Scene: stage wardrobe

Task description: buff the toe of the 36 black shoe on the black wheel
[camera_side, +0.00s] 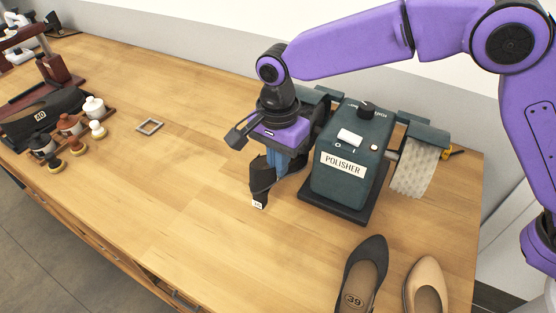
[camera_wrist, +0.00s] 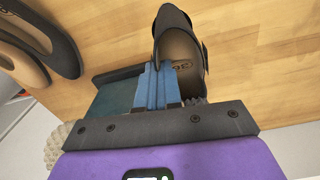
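The black shoe marked 36 (camera_wrist: 182,48) hangs in my gripper (camera_wrist: 160,88). The blue fingers are closed on the edge of its opening. In the side view the shoe (camera_side: 259,178) is above the table, left of the green polisher (camera_side: 346,160), steeply tilted with a small white tag at its lower end. In the wrist view its toe end runs under my gripper, close to dark bristles (camera_wrist: 194,102), probably the black wheel. I cannot tell whether they touch. A cream cloth wheel (camera_side: 416,170) is on the polisher's right.
The polisher has a white rocker switch (camera_side: 349,137) and a black knob (camera_side: 367,110). A black shoe marked 39 (camera_side: 361,275) and a beige shoe (camera_side: 426,287) stand in front. The table's front middle is clear.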

